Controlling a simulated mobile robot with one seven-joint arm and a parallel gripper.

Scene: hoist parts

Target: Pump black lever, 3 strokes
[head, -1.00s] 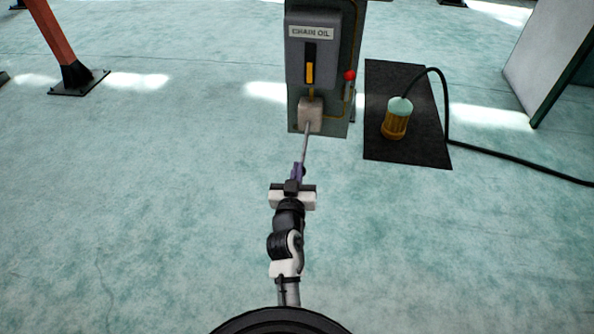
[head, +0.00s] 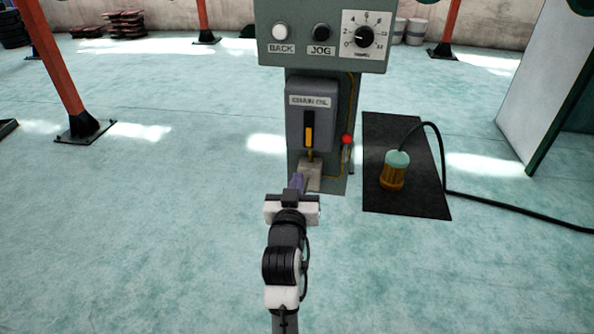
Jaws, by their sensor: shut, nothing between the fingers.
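The oil unit (head: 309,118), a grey box labelled CHAIN OIL with a dark slot and a yellow level bar, is on the lower part of the grey column. Below it a pale pump block (head: 313,174) sits near the floor. My gripper (head: 297,181), with purple fingertips, is shut and points away from me at the block, overlapping its left part in the picture. I cannot tell whether it touches anything. The pump lever does not show clearly; it may be hidden behind my fingers and wrist.
Above is a control panel (head: 324,47) with BACK, JOG and a dial. A red knob (head: 346,140) is at the column's right side.

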